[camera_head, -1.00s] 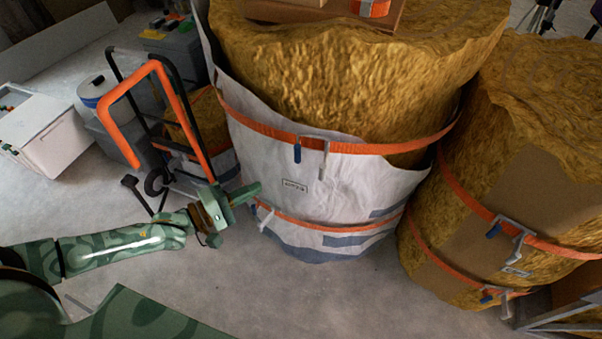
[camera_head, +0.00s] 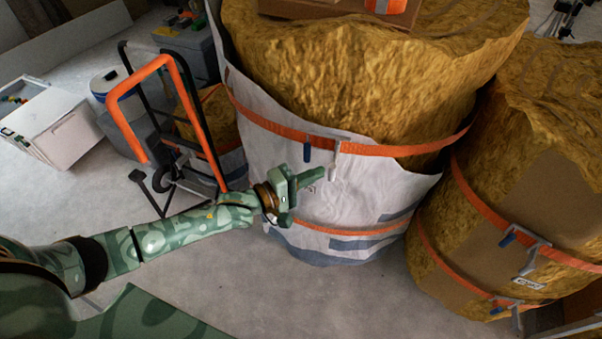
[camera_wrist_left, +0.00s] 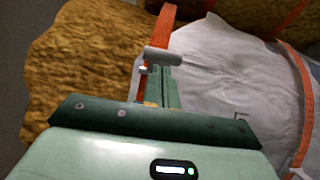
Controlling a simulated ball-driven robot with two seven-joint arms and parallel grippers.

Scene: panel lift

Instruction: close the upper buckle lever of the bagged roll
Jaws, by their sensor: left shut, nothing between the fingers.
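The bagged roll (camera_head: 385,180) is a golden fibrous roll in a white bag, upright in the middle of the head view. An orange upper strap (camera_head: 270,125) rings it. The upper buckle lever (camera_head: 337,158) is pale grey and hangs down from this strap, beside a blue tab (camera_head: 307,152). My left gripper (camera_head: 319,174) is shut and empty, its tips in front of the bag just below the buckle. In the left wrist view, a grey bar of the buckle (camera_wrist_left: 163,57) lies just beyond the fingers (camera_wrist_left: 166,88); contact cannot be told. My right gripper is out of view.
A lower orange strap (camera_head: 345,231) circles the bag. A second strapped roll (camera_head: 545,190) stands close on the right. An orange and black hand truck (camera_head: 185,110) stands at the left, near a white box (camera_head: 70,138). The floor in front is clear.

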